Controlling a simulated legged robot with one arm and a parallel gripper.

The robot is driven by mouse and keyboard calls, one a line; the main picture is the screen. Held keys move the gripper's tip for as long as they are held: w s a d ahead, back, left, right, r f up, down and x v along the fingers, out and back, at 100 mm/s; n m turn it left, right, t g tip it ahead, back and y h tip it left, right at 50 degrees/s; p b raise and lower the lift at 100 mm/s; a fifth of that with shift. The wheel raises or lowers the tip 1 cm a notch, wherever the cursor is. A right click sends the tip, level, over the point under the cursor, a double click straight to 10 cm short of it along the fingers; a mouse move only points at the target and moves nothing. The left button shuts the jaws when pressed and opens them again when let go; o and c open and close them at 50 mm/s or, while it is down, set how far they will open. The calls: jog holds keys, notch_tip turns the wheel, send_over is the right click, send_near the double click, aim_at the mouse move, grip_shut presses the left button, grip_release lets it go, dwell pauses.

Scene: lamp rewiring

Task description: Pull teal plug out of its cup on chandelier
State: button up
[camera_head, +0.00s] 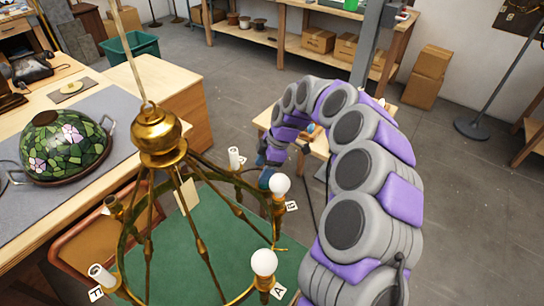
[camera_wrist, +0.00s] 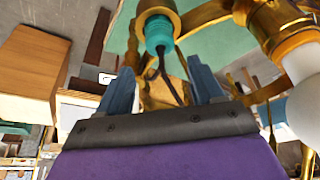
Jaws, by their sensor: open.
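The teal plug (camera_wrist: 158,32) sits in a brass cup (camera_wrist: 157,9) at the top of the wrist view, with a dark cord running down from it. My gripper (camera_wrist: 162,86) is open. Its two blue fingers stand apart, just short of the plug, one on each side of the cord. Nothing is held. In the head view the brass chandelier (camera_head: 161,136) hangs at left centre, and my arm curves round its right side. My gripper (camera_head: 268,172) shows small and partly hidden near the chandelier's far right rim. I cannot make out the teal plug there.
White bulbs (camera_head: 264,262) stand on the chandelier ring; one bulb (camera_wrist: 303,100) is close to the right finger. Tagged candle sleeves (camera_head: 101,274) and arms surround the cup. A workbench with a stained-glass shade (camera_head: 62,147) is at left. A small wooden table (camera_head: 318,142) stands behind my arm.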

jog(key=d+f, duration=0.1)
jog(key=f, duration=0.1)
jog(key=d+f, duration=0.2)
jog(key=shift+s+d+b, duration=0.1)
jog(key=shift+b, duration=0.25)
jog(key=a, duration=0.4)
jog(key=shift+f, duration=0.3)
jog(key=shift+c, duration=0.9)
jog(key=d, duration=0.3)
jog(key=shift+r, duration=0.2)
jog(key=c, duration=0.5)
jog(key=shift+d, duration=0.15)
jog(key=shift+c, duration=0.5)
jog(key=shift+a, duration=0.45)
jog(key=c, duration=0.3)
jog(key=shift+a, duration=0.55)
jog(key=shift+c, duration=0.2)
jog(key=shift+d, duration=0.1)
